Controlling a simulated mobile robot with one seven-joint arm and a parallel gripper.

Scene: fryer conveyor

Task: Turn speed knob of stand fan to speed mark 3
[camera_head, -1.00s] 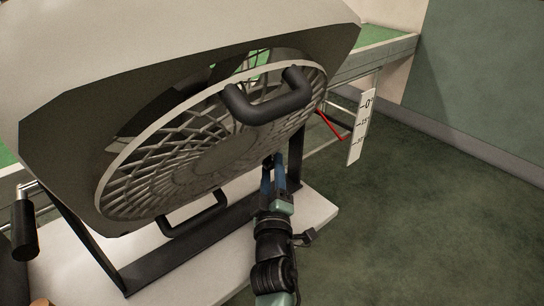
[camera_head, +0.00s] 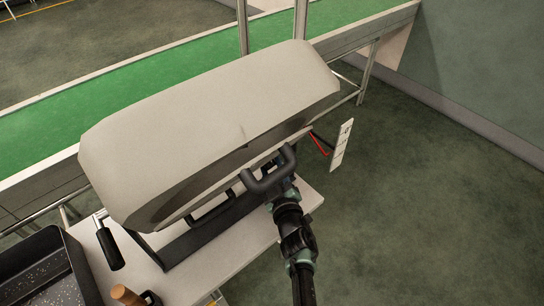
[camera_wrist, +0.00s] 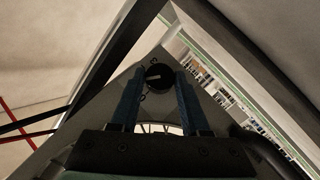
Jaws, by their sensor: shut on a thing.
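The stand fan (camera_head: 215,125) is a large beige housing on a dark frame, seen from above in the head view; its grille is mostly hidden. In the wrist view the speed knob (camera_wrist: 158,77) is a round black dial with a pale pointer line lying roughly level.
A green conveyor (camera_head: 110,85) runs behind. A dark speckled tray (camera_head: 45,262) is at lower left, a black crank handle (camera_head: 109,249) beside it. The right floor is clear.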

